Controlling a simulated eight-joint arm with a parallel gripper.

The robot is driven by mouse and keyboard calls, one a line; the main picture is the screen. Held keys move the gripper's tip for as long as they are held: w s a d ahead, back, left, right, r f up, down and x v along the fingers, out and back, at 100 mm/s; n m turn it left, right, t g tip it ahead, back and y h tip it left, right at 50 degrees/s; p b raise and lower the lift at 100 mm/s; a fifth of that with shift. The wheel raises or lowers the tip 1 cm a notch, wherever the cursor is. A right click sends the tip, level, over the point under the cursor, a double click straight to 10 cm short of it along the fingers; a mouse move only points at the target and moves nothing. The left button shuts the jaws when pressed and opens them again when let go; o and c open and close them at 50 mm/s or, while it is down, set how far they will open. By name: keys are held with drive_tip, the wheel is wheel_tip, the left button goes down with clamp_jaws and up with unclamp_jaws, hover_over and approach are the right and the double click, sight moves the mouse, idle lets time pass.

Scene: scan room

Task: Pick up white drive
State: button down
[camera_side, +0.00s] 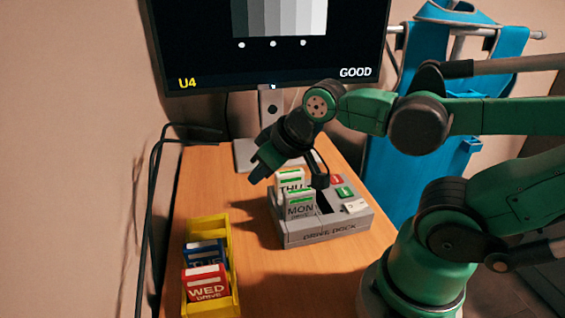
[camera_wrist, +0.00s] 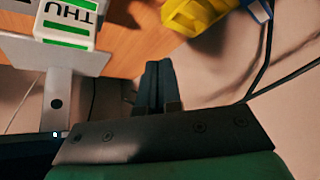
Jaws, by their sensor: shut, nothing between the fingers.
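Two white drives with green stripes stand upright in the grey drive dock (camera_side: 330,230). The THU drive (camera_side: 291,175) is behind the MON drive (camera_side: 300,207). In the wrist view the THU drive (camera_wrist: 70,22) is at the upper left, cut off by the edge. My gripper (camera_side: 258,172) is above the table, just up and left of the THU drive in the side view. Its fingers (camera_wrist: 158,66) are together and empty in the wrist view, apart from the drive.
A yellow bin (camera_side: 231,262) at the front left holds a blue TUE drive (camera_side: 206,252) and a red WED drive (camera_side: 206,284). A monitor (camera_side: 265,88) on a stand is behind the dock. Dark cables hang along the left wall.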

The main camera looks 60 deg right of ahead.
drive_tip(key=c, duration=0.6)
unclamp_jaws()
